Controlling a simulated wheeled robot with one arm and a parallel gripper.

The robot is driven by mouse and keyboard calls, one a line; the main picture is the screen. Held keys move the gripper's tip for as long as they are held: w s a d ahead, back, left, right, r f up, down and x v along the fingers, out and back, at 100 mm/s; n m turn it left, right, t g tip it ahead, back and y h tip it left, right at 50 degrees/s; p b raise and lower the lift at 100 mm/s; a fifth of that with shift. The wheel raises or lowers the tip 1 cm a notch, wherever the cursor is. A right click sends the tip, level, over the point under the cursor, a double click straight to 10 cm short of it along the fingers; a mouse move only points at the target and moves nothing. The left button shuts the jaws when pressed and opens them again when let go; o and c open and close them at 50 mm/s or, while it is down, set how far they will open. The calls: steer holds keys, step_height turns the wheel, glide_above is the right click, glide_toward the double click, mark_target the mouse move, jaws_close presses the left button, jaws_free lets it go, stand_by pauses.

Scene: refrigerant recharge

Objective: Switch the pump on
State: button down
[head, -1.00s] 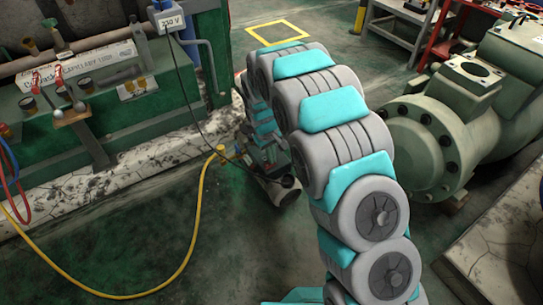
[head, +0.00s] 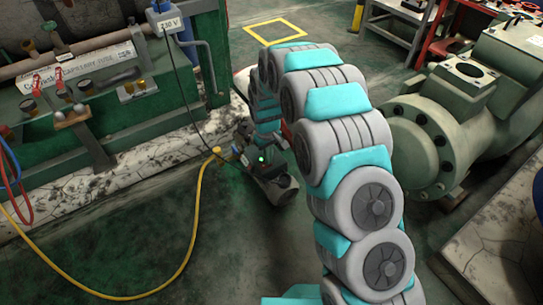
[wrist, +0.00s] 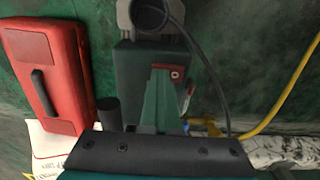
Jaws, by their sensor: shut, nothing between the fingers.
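The pump (head: 276,190) is a dark unit with a grey cylindrical end, on the floor beside the green frame. A small green light (head: 262,158) glows on its top in the head view. In the wrist view the pump body (wrist: 130,65) is dark green, with a small red switch-like part (wrist: 176,73) on its top. My gripper (wrist: 163,72) is shut and empty, with its fingers over the pump and their tips close beside the red part. I cannot tell whether they touch it. In the head view my arm partly hides the pump and gripper.
A yellow hose (head: 195,215) runs from near the pump across the floor. A black cable (wrist: 205,60) passes the pump. A red case (wrist: 45,75) lies left of it in the wrist view. A large green compressor (head: 440,130) stands right of my arm.

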steer(key=shift+s+a+f, duration=0.25)
steer(key=shift+s+f, duration=0.2)
steer(key=shift+f, duration=0.05)
steer(key=shift+r, duration=0.35)
step_height(320, 180, up, 14)
steer(key=w+d+p, duration=0.1)
steer(key=p, duration=0.1)
steer(key=shift+w+d, duration=0.15)
steer(key=shift+w, duration=0.05)
steer(key=shift+r, duration=0.15)
